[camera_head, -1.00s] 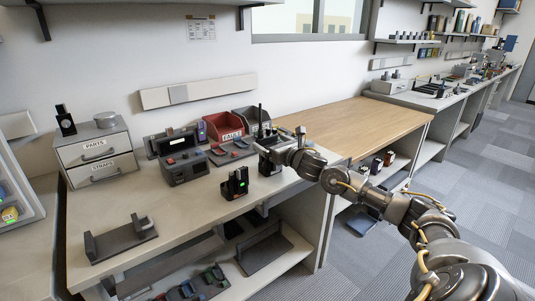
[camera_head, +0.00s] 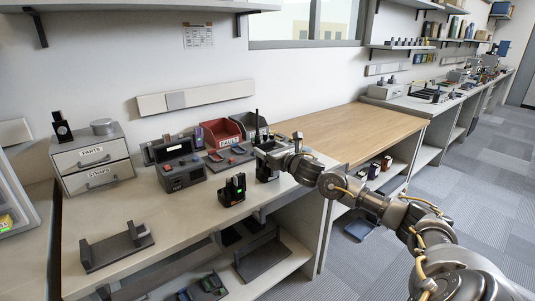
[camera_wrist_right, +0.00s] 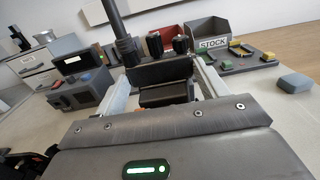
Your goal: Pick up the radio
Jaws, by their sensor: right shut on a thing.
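My right gripper (camera_head: 264,157) is at the front right of the grey workbench (camera_head: 190,222). It is shut on a black radio (camera_head: 263,173), with a finger on each side of its upper body. In the right wrist view the radio (camera_wrist_right: 165,80) sits upright between the two pale fingers, with its thick antenna and two knobs pointing up. Its lower part is hidden there, and I cannot tell whether it still touches the bench. My left gripper is not in view.
A second black radio with a green light stands in a charger (camera_head: 232,192) just left of the gripper. A grey device box (camera_head: 182,173), a red bin (camera_head: 221,134) and a drawer unit (camera_head: 93,165) stand behind. The wooden bench top (camera_head: 345,128) is clear.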

